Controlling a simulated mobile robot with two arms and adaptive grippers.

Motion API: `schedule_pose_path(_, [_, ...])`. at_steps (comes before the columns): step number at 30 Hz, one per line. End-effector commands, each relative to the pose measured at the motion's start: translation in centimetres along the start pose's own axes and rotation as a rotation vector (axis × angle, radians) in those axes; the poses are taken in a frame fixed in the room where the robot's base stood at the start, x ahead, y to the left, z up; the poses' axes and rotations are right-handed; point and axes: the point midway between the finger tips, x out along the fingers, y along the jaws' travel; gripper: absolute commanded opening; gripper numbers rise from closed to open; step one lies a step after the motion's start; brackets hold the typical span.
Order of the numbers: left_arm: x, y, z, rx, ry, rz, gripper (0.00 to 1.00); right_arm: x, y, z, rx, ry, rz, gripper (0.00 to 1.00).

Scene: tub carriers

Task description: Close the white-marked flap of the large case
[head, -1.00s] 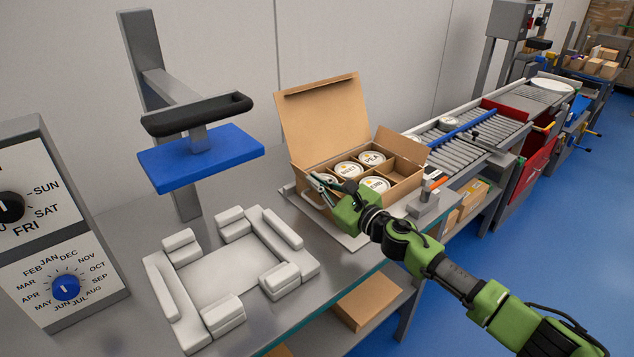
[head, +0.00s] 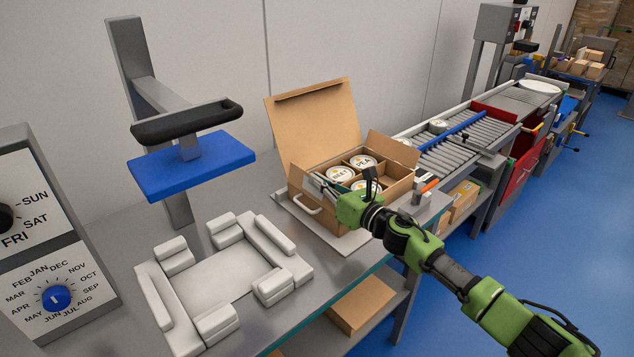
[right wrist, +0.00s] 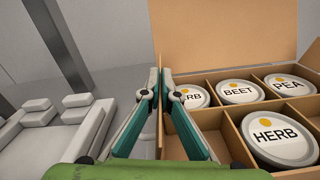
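The large case (head: 325,207) is an open cardboard box on the bench, with round labelled tubs (head: 340,174) in its compartments. Its tall back flap (head: 318,122) stands up, and a right flap (head: 392,157) stands raised. My right gripper (head: 322,182) is at the near left edge of the case. In the right wrist view its fingers (right wrist: 161,88) lie close on both sides of a thin upright cardboard panel (right wrist: 158,128) at the case's left side. I see no white mark; the fingers hide much of that panel. My left gripper is out of view.
A white padded tray (head: 215,275) lies left of the case. A blue plate under a black handle (head: 190,165) hangs over the bench. A roller conveyor (head: 470,142) runs to the back right. A grey block (head: 425,207) stands right of the case.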

Motion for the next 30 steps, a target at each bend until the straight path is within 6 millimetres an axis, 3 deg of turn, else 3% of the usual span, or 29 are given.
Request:
schedule_pose_path(14, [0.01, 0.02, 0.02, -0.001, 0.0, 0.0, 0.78, -0.02, -0.13, -0.13, 0.019, 0.002, 0.0, 0.0])
schedule_pose_path(17, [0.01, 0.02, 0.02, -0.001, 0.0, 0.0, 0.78, -0.02, -0.13, -0.13, 0.018, 0.002, 0.0, 0.19])
schedule_pose_path(30, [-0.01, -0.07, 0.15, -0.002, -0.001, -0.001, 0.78, -0.63, -0.24, -0.08, 0.017, 0.001, -0.001, 0.19])
